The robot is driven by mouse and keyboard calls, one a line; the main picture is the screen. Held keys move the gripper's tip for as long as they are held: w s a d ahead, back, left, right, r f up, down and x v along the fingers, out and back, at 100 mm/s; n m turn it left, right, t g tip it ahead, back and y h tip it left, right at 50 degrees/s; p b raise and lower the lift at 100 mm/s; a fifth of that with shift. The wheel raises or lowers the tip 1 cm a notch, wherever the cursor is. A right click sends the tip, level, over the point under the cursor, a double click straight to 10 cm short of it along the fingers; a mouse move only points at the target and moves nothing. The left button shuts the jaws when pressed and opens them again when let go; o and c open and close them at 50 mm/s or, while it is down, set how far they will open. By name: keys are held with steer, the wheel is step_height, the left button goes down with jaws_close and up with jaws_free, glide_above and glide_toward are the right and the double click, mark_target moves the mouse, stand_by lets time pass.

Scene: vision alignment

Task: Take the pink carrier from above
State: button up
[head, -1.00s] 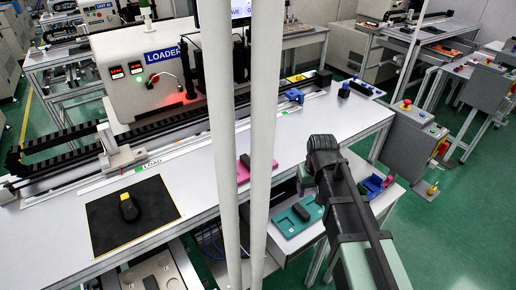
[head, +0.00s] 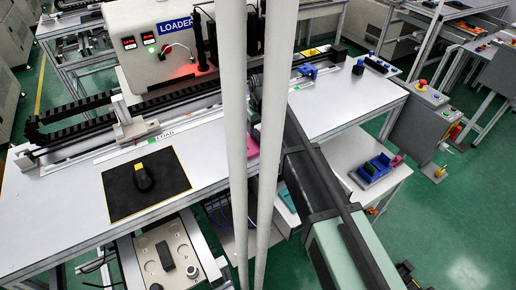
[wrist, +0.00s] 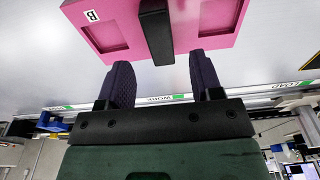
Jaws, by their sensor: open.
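The pink carrier (wrist: 205,22) lies on the white bench top and fills the top of the wrist view. It has a label "B" and a black block (wrist: 156,32) across its middle. In the head view only a small pink part of it (head: 252,143) shows beside the white posts. My gripper (wrist: 163,85) is open and empty, its two dark fingers pointing toward the carrier's near edge, apart from the black block. In the head view my gripper is mostly hidden behind the posts.
Two white posts (head: 236,150) cross the head view. A black mat (head: 148,190) with a dark yellow-tipped object lies on the bench (head: 60,203) at left. A linear rail runs behind.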

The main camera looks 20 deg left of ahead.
mark_target(258, 135)
step_height(258, 135, down, 5)
steer(key=b, duration=0.5)
steer(key=shift+a+f, duration=0.1)
steer(key=shift+f, duration=0.1)
steer(key=shift+r, duration=0.25)
jaws_close()
